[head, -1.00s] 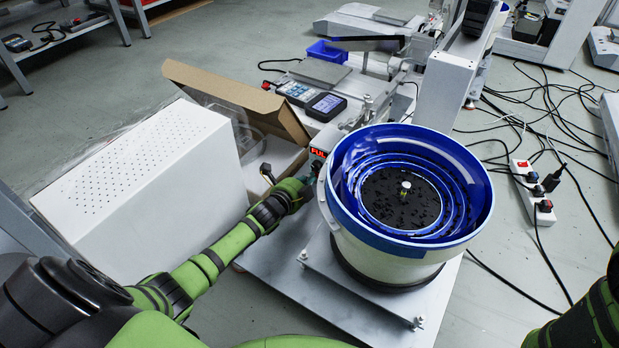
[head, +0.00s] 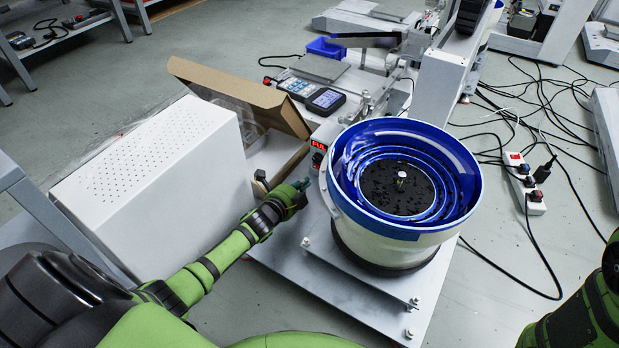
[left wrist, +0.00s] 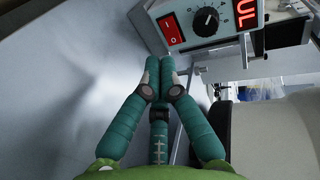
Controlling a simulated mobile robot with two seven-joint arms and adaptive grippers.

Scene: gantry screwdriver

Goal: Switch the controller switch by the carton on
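The controller (head: 317,150) is a small light box between the open carton (head: 290,108) and the blue-rimmed bowl. Its red display is lit in the head view. In the left wrist view the controller (left wrist: 190,38) shows a red rocker switch (left wrist: 171,29), a black dial (left wrist: 207,20) and part of the lit display (left wrist: 246,14). My left gripper (head: 303,184) is just in front of the controller, below the switch in the wrist view. Its teal fingers (left wrist: 160,66) are together, empty, with a visible gap to the switch. My right gripper is out of view.
The bowl feeder (head: 390,245) stands close on the right on a pale base plate (head: 375,302). A white perforated box (head: 170,180) stands left of my arm. A handheld meter (head: 326,101) lies behind the controller. Cables and a power strip (head: 524,183) lie on the floor at right.

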